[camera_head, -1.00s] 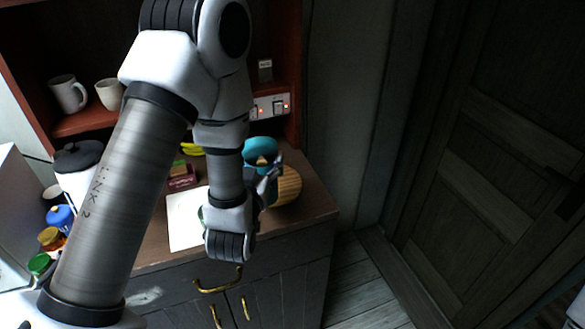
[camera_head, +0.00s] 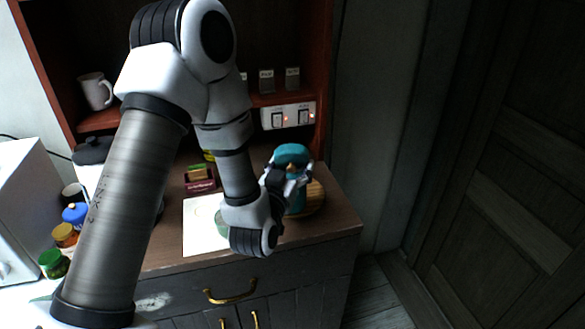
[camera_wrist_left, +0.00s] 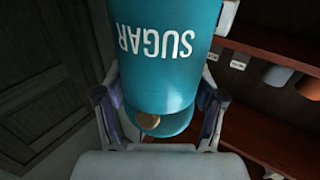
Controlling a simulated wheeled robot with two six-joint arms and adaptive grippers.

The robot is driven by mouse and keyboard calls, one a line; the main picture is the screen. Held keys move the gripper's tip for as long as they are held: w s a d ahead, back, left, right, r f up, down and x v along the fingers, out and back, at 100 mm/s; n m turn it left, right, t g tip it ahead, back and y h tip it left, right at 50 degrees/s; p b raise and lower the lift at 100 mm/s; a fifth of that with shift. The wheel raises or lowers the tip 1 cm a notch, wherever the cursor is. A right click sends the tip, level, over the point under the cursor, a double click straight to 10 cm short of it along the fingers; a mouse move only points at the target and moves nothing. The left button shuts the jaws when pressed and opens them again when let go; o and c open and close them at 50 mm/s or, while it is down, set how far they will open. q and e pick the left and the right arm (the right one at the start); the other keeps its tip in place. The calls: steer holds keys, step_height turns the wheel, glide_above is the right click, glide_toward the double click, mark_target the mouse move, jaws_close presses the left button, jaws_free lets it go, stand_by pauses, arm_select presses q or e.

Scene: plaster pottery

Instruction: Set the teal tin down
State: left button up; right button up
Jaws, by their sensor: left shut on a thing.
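The teal tin (camera_head: 293,154) is above the right end of the counter, by a round wooden board (camera_head: 316,197). In the left wrist view the tin (camera_wrist_left: 160,75) fills the middle, with white SUGAR lettering upside down in the picture and a tan knob-like spot at its lower end. My left gripper (camera_head: 287,180) is shut on the tin; its fingers (camera_wrist_left: 160,112) lie on both sides of it. The arm hides part of the tin and board. I cannot tell whether the tin's base touches the board. My right gripper is not in view.
A white sheet or board (camera_head: 200,235) lies left of the gripper. A small dark red box (camera_head: 200,182), a dark-lidded white canister (camera_head: 90,153) and several jars (camera_head: 65,234) stand further left. A socket panel (camera_head: 288,116) is behind. The counter's front edge is close.

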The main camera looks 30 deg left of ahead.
arm_select(q)
steer(key=w+a+f+p, duration=0.4)
steer(key=w+a, duration=0.1)
steer(key=w, duration=0.2)
steer(key=shift+w+p, duration=0.3)
steer(key=shift+w, duration=0.1)
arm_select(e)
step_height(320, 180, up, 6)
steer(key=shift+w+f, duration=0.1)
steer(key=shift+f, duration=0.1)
arm_select(q)
steer(key=shift+f, duration=0.1)
steer(key=shift+f, duration=0.15)
steer(key=o, duration=1.7)
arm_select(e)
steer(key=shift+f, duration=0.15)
arm_select(q)
steer(key=shift+o, duration=0.2)
steer(key=b+v, duration=0.5)
steer(key=v, duration=0.7)
steer(key=shift+r, duration=0.3)
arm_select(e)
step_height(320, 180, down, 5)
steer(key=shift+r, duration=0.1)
